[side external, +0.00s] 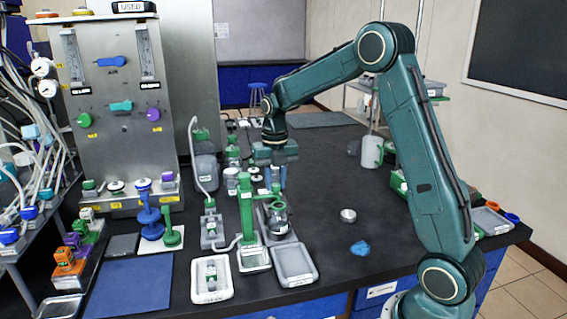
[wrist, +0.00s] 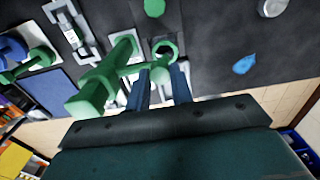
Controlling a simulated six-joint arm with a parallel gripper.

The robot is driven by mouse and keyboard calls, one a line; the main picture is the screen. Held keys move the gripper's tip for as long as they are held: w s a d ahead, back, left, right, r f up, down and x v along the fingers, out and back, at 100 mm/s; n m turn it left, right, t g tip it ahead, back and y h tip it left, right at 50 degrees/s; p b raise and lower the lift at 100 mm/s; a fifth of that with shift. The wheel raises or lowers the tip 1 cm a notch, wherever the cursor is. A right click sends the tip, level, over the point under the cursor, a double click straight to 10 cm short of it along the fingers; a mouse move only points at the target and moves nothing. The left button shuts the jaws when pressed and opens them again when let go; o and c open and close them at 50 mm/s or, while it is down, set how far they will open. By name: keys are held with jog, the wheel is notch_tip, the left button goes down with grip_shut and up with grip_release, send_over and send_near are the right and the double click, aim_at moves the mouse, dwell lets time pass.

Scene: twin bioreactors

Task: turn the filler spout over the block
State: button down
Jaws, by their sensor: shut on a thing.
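The filler spout is the green arm (wrist: 133,70) reaching from a tall green post (side external: 246,212) on a pale base. In the wrist view the post (wrist: 88,100) leans toward the camera, and a green ring (wrist: 166,49) lies just beyond my fingertips. My gripper (wrist: 162,82) is shut on a pale green knob of the spout, with a finger on each side. In the side view my gripper (side external: 276,184) points down beside the post's top, above a dark round vessel (side external: 279,222). I cannot tell for sure which piece is the block.
A grey tray (side external: 294,280) and a white tray (side external: 197,293) holding a small green-and-white part stand in front. A blue spool stand (side external: 150,217) is to the left. A small metal cup (side external: 348,215) and a blue patch (side external: 360,248) lie right, with bare bench around them.

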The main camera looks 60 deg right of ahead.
jog(key=shift+w+d+r, duration=0.1)
jog(key=c, duration=1.2)
grip_release()
jog(key=shift+c, duration=0.2)
notch_tip(320, 180, up, 14)
